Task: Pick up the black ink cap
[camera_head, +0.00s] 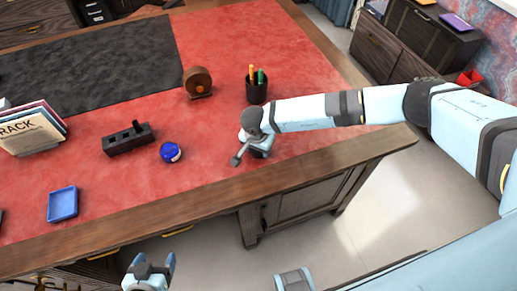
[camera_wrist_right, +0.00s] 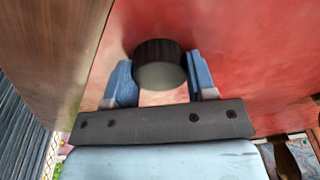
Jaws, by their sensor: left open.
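The black ink cap (camera_wrist_right: 160,52) shows in the right wrist view as a short dark cylinder with a grey round face. It sits between the two blue fingers of my right gripper (camera_wrist_right: 160,68), which appear to touch it on both sides. In the head view my right gripper (camera_head: 254,150) is low over the red desk top near its front edge, and the arm and wrist mostly hide the cap there. My left gripper (camera_head: 151,268) is open and empty, in front of the desk and apart from it.
On the desk (camera_head: 130,232) are a blue round item (camera_head: 171,152), a black block holder (camera_head: 128,138), a blue tray (camera_head: 62,204), a brown tape roll (camera_head: 198,81) and a pen cup (camera_head: 256,91). Books (camera_head: 32,126) stand at the left. The red surface right of the pen cup is clear.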

